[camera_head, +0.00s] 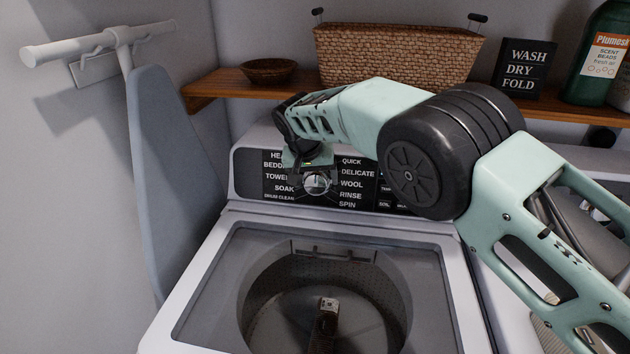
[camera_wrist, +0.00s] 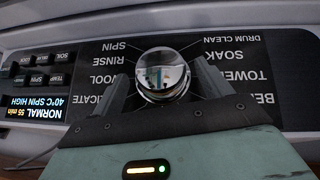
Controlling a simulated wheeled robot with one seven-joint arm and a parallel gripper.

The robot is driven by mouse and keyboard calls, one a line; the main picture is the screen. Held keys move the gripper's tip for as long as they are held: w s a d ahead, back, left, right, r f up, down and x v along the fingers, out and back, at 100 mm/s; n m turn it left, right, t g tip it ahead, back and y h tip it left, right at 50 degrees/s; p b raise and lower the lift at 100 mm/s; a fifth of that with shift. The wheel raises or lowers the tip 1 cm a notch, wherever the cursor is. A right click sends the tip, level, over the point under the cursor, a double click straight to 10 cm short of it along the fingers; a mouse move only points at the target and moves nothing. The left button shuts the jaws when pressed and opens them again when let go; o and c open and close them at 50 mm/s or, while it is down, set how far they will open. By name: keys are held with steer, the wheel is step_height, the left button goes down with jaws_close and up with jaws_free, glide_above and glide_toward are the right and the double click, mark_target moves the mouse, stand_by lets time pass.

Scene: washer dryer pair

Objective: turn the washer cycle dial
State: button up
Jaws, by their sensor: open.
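The washer cycle dial (camera_head: 317,182) is a round silver knob on the black control panel, ringed by cycle names such as BEDDING, TOWELS, DELICATE and SPIN. In the wrist view the shiny dial (camera_wrist: 162,74) sits between the two fingers of my gripper (camera_wrist: 163,82). The fingers stand either side of it, with small gaps that are hard to judge. My gripper (camera_head: 316,172) is open and comes down to the dial from above in the head view. The panel's display (camera_wrist: 32,107) reads NORMAL, 55 min, 40°C SPIN HIGH.
The washer's top lid (camera_head: 215,275) is clear, with the dark drum below. A wooden shelf (camera_head: 215,87) above the panel holds a wicker basket (camera_head: 395,55), a small bowl (camera_head: 267,71), a sign (camera_head: 525,68) and a bottle (camera_head: 600,55).

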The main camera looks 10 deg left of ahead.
steer(key=b+v, duration=0.3)
steer(key=v, duration=1.3)
steer(key=shift+s+r, duration=0.15)
steer(key=shift+r, duration=0.1)
steer(key=s+d+f+n+g, duration=0.1)
steer(key=s+d+f+n, duration=0.1)
steer(key=s+d, duration=0.7)
steer(key=s+d+f+n+g+y, duration=0.1)
steer(key=s+d+f, duration=0.3)
steer(key=s+d, duration=0.5)
steer(key=s+d+f+n+g, duration=0.2)
steer(key=s+d, duration=0.7)
steer(key=s, duration=0.9)
steer(key=shift+s+d+f+n+y, duration=0.15)
steer(key=shift+d+f+n+y, duration=0.2)
steer(key=shift+f+n, duration=0.45)
